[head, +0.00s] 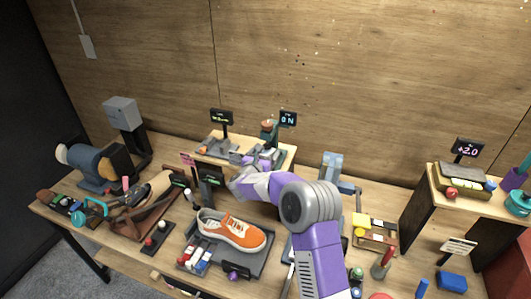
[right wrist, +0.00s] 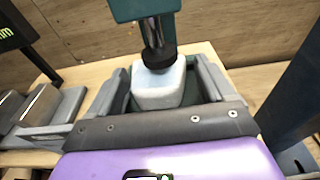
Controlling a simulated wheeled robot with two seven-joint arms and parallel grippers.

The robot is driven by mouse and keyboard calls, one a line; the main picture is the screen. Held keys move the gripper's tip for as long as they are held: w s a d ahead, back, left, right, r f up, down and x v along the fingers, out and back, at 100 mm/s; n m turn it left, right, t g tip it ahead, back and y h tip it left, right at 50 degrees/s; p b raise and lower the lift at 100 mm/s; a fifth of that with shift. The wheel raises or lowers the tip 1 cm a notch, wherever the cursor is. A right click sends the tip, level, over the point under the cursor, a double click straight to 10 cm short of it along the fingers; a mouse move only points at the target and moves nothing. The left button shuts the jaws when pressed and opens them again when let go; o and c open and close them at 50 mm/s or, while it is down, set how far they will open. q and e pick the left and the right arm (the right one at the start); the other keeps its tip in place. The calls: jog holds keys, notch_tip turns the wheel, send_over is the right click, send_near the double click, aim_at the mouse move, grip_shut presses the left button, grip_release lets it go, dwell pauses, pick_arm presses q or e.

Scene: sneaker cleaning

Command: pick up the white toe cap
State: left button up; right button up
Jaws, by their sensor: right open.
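The white toe cap (right wrist: 158,92) sits under a dark press foot (right wrist: 158,57) in the right wrist view. My right gripper (right wrist: 160,76) is open, with one grey finger on each side of the cap. I cannot tell whether the fingers touch it. In the head view the cap cannot be made out; my right arm reaches to the press (head: 269,132) with the "0 N" display at the back. My left gripper is not in view.
An orange sneaker (head: 232,230) lies on a grey stand in front of my right arm. A second device with a display (head: 221,117) stands left of the press. A blue grinder-like machine (head: 92,168) is at far left. A raised shelf (head: 480,199) stands at right. The bench is crowded.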

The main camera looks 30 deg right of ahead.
jog(key=shift+w+d+f, duration=0.1)
jog(key=shift+w+d, duration=0.3)
jog(key=shift+d, duration=0.05)
jog(key=c, duration=0.8)
